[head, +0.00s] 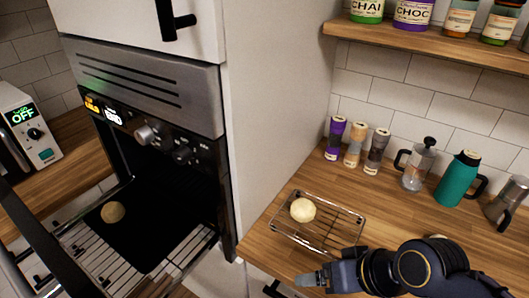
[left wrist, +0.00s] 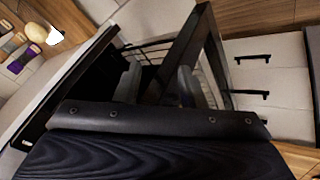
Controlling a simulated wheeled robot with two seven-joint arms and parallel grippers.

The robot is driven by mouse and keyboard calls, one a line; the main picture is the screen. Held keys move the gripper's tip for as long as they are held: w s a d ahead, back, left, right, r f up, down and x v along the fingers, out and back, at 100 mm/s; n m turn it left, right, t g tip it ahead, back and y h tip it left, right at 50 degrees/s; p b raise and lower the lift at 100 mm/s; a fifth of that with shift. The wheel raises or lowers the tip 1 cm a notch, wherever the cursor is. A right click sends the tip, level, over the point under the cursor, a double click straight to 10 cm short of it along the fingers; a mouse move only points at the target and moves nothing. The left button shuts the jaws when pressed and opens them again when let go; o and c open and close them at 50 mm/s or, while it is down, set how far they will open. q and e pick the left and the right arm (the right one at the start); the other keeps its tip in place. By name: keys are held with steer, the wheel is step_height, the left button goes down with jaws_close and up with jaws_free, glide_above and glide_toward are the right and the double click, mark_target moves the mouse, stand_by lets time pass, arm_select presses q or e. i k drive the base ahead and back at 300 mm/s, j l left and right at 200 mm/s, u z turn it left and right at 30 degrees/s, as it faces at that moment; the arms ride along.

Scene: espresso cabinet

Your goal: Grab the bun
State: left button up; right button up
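A pale round bun (head: 303,209) sits on a wire rack (head: 340,238) on the wooden counter. Another, browner bun (head: 113,212) sits inside the open oven (head: 150,190), on the dark tray area at its left. My right gripper (head: 311,280) is in front of the wire rack, near the counter's front edge, apart from the bun; its finger gap does not show clearly. My left gripper (left wrist: 160,85) is open and empty in the left wrist view, with dark frame bars and a wire rack beyond its fingers. It does not show in the head view.
The open oven door (head: 40,235) and slatted rack (head: 105,255) jut out at the lower left. Several shakers (head: 355,145), a glass press (head: 418,165), a teal jug (head: 458,180) and a moka pot (head: 505,200) line the wall. A shelf (head: 430,45) hangs above.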

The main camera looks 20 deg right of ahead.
mark_target(111, 212)
steer(key=k, duration=0.4)
steer(key=i+j+z, duration=0.2)
steer(key=j+z, duration=0.15)
steer(key=j, duration=0.5)
steer(key=i+j+z, duration=0.1)
steer(key=j+z, duration=0.25)
steer(key=j, duration=0.55)
steer(key=j+z, duration=0.35)
steer(key=j, duration=0.8)
steer(key=i+j, duration=0.1)
steer(key=j, duration=0.2)
